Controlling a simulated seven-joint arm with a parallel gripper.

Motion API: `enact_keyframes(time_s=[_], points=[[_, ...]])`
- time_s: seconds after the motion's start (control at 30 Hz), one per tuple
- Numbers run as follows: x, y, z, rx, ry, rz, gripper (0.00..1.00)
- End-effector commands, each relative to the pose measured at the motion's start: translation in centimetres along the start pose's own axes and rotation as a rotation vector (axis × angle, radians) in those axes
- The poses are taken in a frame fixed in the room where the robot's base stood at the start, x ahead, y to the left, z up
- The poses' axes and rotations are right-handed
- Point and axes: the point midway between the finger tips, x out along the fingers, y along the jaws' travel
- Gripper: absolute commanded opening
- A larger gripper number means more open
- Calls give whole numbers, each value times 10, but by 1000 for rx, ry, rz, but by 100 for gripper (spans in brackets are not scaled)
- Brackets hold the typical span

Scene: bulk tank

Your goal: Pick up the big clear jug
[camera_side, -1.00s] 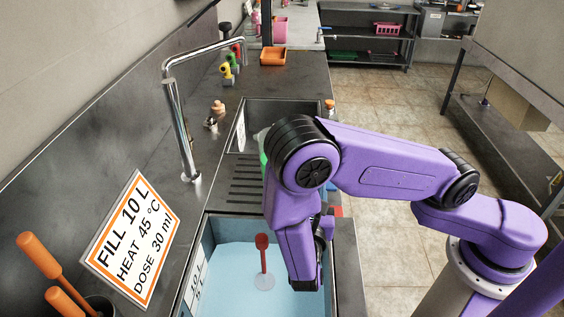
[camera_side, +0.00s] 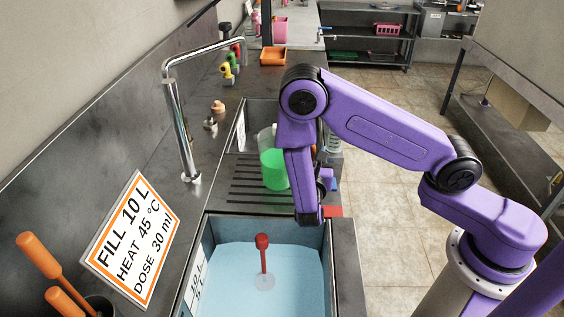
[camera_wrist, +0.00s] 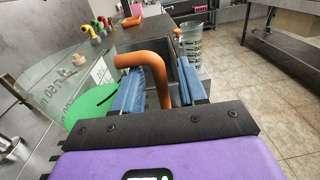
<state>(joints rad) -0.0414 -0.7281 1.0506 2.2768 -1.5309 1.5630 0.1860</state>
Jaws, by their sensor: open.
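The big clear jug (camera_side: 274,168), with green liquid in its lower part, stands on the ribbed drainboard behind the water-filled basin. In the wrist view the jug (camera_wrist: 66,78) fills the left, with printed marks on its clear wall. Its bent orange handle (camera_wrist: 152,64) shows between my two blue finger pads. My gripper (camera_wrist: 160,92) is open, with a gap on each side of the handle. In the side view my gripper (camera_side: 326,180) is at the jug's right, and my arm hides the handle and part of the jug.
A basin of blue water (camera_side: 225,270) holds a red-handled tool (camera_side: 263,255). A tall chrome tap (camera_side: 182,130) stands left of the drainboard. A clear ribbed container (camera_wrist: 191,42) stands beyond the handle. A sign (camera_side: 132,240) leans at the front left.

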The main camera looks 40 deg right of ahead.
Motion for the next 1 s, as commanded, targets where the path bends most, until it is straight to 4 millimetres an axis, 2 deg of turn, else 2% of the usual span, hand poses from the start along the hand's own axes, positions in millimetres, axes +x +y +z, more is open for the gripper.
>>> enact_keyframes(time_s=[0.13, 0.4, 0.47, 0.53, 0.57, 1.0], points=[[14, 0, 0, 0, 0, 0, 42], [17, 0, 0, 0, -1, 1, 42], [17, 0, 0, 0, -1, 1, 25], [17, 0, 0, 0, 0, 1, 3], [17, 0, 0, 0, 0, 1, 0], [16, 0, 0, -5, 1, 1, 0]])
